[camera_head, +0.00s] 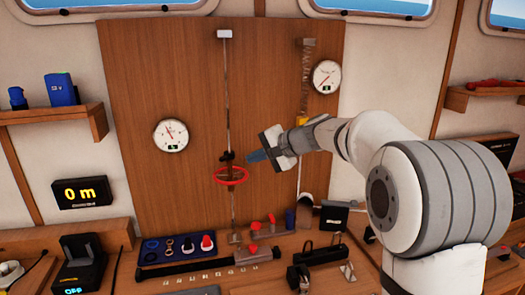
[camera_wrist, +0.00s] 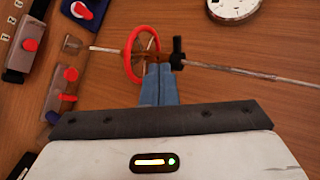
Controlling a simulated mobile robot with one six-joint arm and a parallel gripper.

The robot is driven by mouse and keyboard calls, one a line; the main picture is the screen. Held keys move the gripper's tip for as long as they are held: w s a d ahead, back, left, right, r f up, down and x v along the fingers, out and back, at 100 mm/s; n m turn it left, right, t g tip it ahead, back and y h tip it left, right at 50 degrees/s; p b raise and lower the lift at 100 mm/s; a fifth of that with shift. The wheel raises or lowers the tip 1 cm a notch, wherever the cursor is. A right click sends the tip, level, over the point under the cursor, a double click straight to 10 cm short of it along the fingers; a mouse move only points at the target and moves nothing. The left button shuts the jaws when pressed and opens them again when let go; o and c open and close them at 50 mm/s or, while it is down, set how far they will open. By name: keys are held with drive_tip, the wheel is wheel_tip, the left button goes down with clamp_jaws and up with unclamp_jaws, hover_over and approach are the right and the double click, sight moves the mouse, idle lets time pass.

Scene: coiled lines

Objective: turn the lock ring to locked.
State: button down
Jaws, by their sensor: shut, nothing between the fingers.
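A red ring (camera_head: 231,182), the likeliest lock ring, sits around a thin upright rod (camera_head: 228,95) on the wooden panel. A small black fitting (camera_head: 226,157) is on the rod just above it. My gripper (camera_head: 250,158) is shut and empty, just right of the rod and slightly above the red ring. In the wrist view the blue-grey fingertips (camera_wrist: 159,67) are together, between the red ring (camera_wrist: 130,68) and the black fitting (camera_wrist: 178,54). I cannot tell whether they touch either. No lock marking is readable.
Two round gauges (camera_head: 171,135) (camera_head: 326,77) and a coil spring (camera_head: 305,80) are on the panel. The bench below holds a blue tray (camera_head: 150,257), a grey bar tool (camera_head: 205,266) and a black clamp (camera_head: 305,272). A display (camera_head: 82,192) reads 0 m. The panel left of the rod is mostly clear.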

sight(233, 158)
drive_tip(key=w+a, duration=0.1)
drive_tip(key=a, duration=0.1)
drive_tip(key=w+a+f+p, duration=0.1)
drive_tip(key=a, duration=0.1)
drive_tip(key=w+a+f+p, duration=0.1)
drive_tip(key=a, duration=0.2)
drive_tip(key=shift+w+f, duration=0.1)
drive_tip(key=shift+w, duration=0.3)
drive_tip(key=shift+d, duration=0.15)
